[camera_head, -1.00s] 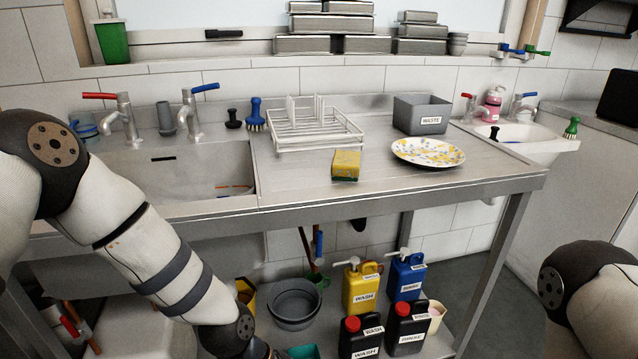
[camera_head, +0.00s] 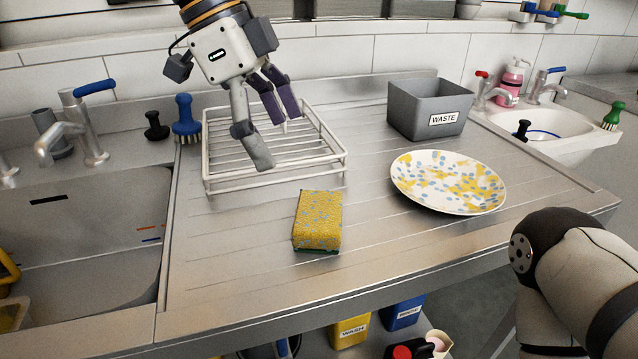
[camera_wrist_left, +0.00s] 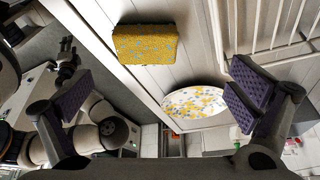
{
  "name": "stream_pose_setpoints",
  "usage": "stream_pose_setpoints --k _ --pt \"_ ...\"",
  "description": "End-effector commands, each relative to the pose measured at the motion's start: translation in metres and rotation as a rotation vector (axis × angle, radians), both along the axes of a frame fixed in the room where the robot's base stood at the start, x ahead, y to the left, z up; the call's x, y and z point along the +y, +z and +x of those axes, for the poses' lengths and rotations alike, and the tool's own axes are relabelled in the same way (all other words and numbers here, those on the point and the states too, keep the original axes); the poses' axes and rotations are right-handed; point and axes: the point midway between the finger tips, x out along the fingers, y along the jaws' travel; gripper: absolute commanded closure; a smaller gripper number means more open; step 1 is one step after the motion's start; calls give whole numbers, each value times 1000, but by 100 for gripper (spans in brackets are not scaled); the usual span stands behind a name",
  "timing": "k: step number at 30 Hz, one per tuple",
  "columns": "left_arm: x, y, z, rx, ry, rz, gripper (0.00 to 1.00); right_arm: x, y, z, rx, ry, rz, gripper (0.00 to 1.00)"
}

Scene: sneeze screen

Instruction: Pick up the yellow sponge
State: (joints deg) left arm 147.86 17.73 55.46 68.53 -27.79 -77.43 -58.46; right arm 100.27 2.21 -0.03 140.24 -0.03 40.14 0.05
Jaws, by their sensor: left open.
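The yellow sponge (camera_head: 318,220), speckled and with a green underside, lies on the metal drainboard (camera_head: 240,290) in front of the dish rack. My left gripper (camera_head: 272,132) is open and empty in the head view, above the dish rack and up and left of the sponge, fingers pointing down. In the left wrist view the sponge (camera_wrist_left: 146,44) shows at the upper middle, beyond the spread purple-padded fingers (camera_wrist_left: 155,105) and not between them. My right gripper shows small at the left of the wrist view (camera_wrist_left: 67,58); its jaw state is too small to tell.
A white wire dish rack (camera_head: 225,182) stands behind the sponge. A speckled plate (camera_head: 447,182) lies to its right, with a grey WASTE bin (camera_head: 405,112) behind. A sink basin (camera_head: 80,245) is at the left. The drainboard around the sponge is clear.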

Motion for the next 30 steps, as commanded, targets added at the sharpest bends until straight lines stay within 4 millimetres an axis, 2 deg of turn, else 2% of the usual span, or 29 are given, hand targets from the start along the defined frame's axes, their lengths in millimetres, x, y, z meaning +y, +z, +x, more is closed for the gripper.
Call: stream_pose_setpoints --k 6,14,18,21,27,30 --pt "-18 -42 -4 4 -4 1 0 0 2 -1 2 0 0 60" --pt "-36 -74 -10 2 -3 1 0 0 6 4 -14 0 0 60" --pt "-49 -97 -13 1 -2 0 0 0 8 6 -22 0 0 60" --pt "-52 -106 -13 0 1 0 0 0 8 6 -22 0 0 60" --pt "-52 -107 -13 0 1 0 0 0 7 6 -21 -1 0 60" --pt "-52 -107 -13 0 1 0 23 0 7 6 -21 -1 0 60"
